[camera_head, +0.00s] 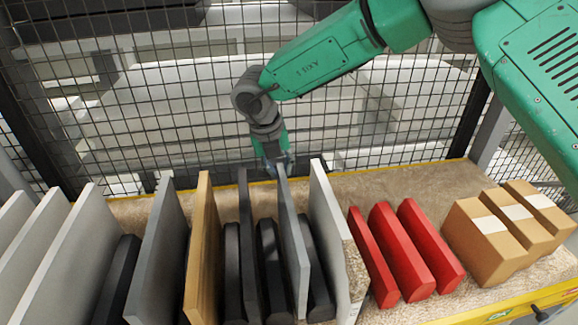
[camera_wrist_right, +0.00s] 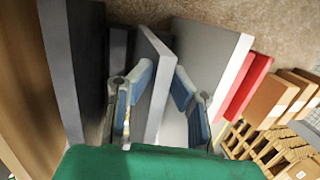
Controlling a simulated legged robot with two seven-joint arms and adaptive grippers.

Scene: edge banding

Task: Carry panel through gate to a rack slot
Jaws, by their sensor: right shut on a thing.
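My right gripper (camera_head: 277,165) reaches down from the top of the head view at the back edge of the shelf. It is shut on a thin grey panel (camera_head: 294,240), holding its upper far end. In the right wrist view the two blue-padded fingers (camera_wrist_right: 162,82) stand on either side of this panel (camera_wrist_right: 152,95). The panel stands upright between black rack dividers (camera_head: 273,270). Its lower edge is hidden, so I cannot tell whether it touches the shelf. My left gripper is not in view. I cannot make out a gate opening.
A white panel (camera_head: 330,230) stands close on the right, a dark panel (camera_head: 249,245) and a wooden panel (camera_head: 203,245) on the left. Red blocks (camera_head: 402,250) and cardboard boxes (camera_head: 485,235) sit further right. A wire mesh fence (camera_head: 160,110) rises behind the shelf.

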